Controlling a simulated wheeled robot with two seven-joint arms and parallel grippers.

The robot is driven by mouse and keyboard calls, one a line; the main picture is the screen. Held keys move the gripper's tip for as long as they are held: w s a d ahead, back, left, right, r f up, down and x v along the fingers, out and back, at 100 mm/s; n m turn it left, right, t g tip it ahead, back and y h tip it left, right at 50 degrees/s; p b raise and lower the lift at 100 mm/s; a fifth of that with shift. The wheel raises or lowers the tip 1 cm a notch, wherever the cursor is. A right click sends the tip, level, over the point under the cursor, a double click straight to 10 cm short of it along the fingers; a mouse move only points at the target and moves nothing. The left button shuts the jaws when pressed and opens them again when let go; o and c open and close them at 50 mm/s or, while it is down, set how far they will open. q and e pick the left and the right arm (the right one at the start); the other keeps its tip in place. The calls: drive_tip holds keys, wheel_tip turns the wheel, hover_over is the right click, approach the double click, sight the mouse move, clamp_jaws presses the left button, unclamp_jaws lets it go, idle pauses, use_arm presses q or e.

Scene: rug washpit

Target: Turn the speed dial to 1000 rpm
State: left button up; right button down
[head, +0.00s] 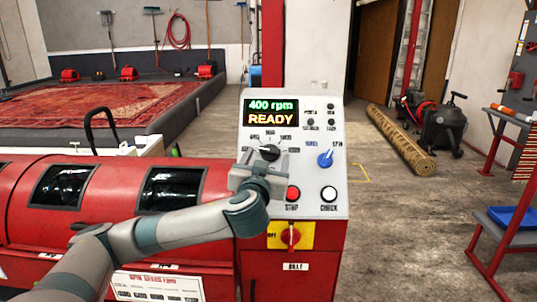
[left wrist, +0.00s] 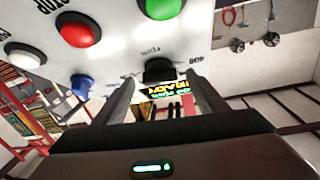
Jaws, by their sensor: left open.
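The black speed dial (head: 270,152) is on the white control panel (head: 325,180), below a display (head: 271,112) reading "400 rpm" and "READY". My left gripper (head: 262,168) is at the dial, open, and covers the panel just below it. In the left wrist view the dial (left wrist: 158,70) shows between the tips of the two open fingers (left wrist: 162,84); I cannot tell whether they touch it. The dial's pointer is too small to read surely. My right gripper is not in view.
A blue knob (head: 325,159) is right of the dial. Below are a red stop button (head: 293,194), a white check button (head: 329,194) and a red-yellow switch (head: 290,236). The red machine drum (head: 120,195) is at left. A rolled rug (head: 402,140) lies at right.

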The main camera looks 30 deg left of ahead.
sight(270, 151)
use_arm(q)
drive_tip(key=shift+x, duration=1.25)
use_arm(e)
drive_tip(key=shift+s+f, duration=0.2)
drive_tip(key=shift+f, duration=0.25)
use_arm(q)
drive_tip(key=c, duration=1.1)
drive_tip(key=shift+o, duration=0.2)
